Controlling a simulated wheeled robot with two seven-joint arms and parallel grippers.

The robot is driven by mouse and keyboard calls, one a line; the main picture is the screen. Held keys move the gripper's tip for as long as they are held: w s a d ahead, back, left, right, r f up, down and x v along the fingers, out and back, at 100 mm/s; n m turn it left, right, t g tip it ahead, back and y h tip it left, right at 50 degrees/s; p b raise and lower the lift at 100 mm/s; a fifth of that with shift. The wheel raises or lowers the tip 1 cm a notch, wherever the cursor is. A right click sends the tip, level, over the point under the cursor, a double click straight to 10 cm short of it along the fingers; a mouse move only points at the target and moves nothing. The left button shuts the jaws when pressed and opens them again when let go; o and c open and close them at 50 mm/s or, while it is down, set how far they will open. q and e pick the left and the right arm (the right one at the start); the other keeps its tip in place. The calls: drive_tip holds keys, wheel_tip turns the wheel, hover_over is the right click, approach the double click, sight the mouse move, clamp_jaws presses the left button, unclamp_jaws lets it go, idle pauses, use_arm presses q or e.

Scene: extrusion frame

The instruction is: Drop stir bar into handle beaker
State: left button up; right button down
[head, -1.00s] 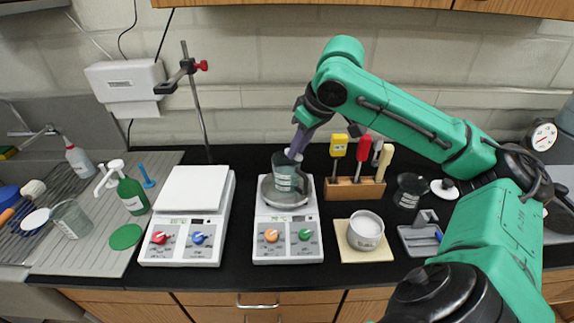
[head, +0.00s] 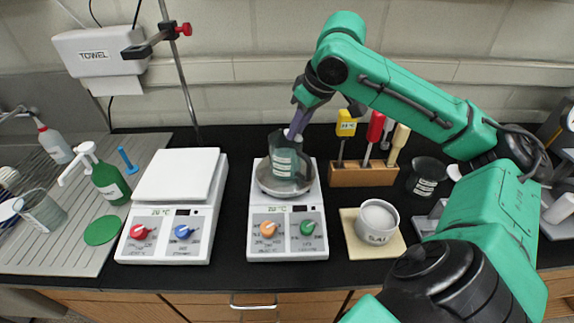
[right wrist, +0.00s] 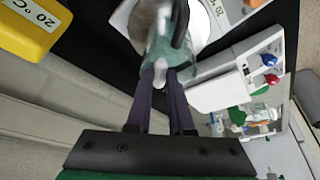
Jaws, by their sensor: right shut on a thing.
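The handle beaker (head: 286,168), clear greenish glass with a dark handle, stands in the round metal pan of the middle hotplate (head: 289,222). It also shows in the right wrist view (right wrist: 162,50), with its dark handle crossing in front. My right gripper (head: 293,135) reaches down from above, its purple fingers at the beaker's mouth. It is shut on the small white stir bar (right wrist: 159,70), which sticks out past the fingertips toward the beaker. I cannot tell how far the bar is inside the rim. My left gripper is out of view.
A second hotplate (head: 172,210) stands to the left. To the right are a wooden tool block (head: 362,176), a white pot (head: 377,222) on a tan pad and a dark glass beaker (head: 426,178). A clamp stand (head: 174,75) rises behind the hotplates.

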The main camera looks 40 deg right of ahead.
drive_tip(key=shift+s+a, duration=0.1)
drive_tip(key=c, duration=0.9)
unclamp_jaws()
drive_tip(key=shift+o, duration=0.8)
drive_tip(key=p+v, duration=0.5)
drive_tip(key=v, duration=0.9)
drive_tip(key=shift+r, duration=0.25)
